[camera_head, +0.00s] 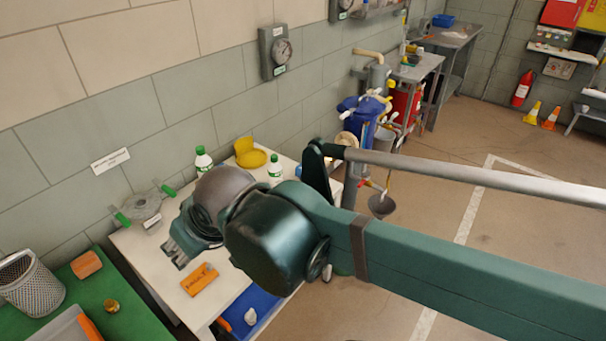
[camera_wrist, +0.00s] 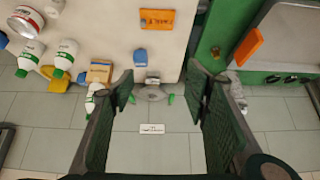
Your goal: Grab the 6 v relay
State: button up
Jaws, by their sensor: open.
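In the wrist view a small blue block (camera_wrist: 140,54) lies on the white table, between an orange labelled item (camera_wrist: 157,20) and a small pale labelled piece (camera_wrist: 153,80). The block may be the 6 V relay; I cannot read any marking on it. In the head view my arm hides it, while the orange item (camera_head: 200,280) shows near the table's front. My gripper (camera_wrist: 160,88) is open and empty, its fingers spread wide. The blue block appears just beyond the fingertips, nearer the left finger. In the head view my gripper (camera_head: 180,248) is over the table's left part.
A grey round part with green handles (camera_head: 142,206) sits by the wall. Green-labelled bottles (camera_head: 203,160) and a yellow container (camera_head: 250,155) stand at the table's back. A green bench (camera_head: 125,285) with an orange block (camera_head: 86,264) and wire basket (camera_head: 32,285) adjoins at left.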

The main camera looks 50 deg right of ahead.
jog(key=w+d+r+m+g+h+p, duration=0.1)
jog(key=w+d+r+m, duration=0.25)
jog(key=d, duration=0.35)
jog(key=w+d+r+m+g+h+p, duration=0.1)
jog(key=w+d+r+m+p, duration=0.1)
jog(key=w+d+r, duration=0.35)
jog(key=m+g+h+p, duration=0.2)
jog(key=m+g+p, duration=0.3)
jog(key=m, duration=0.8)
send_over(302, 168)
jog(key=a, duration=0.2)
notch_tip(302, 168, down, 25)
jog(key=shift+w+a+f+n, duration=0.1)
jog(key=shift+f+n, duration=0.1)
jog(key=shift+n, duration=0.05)
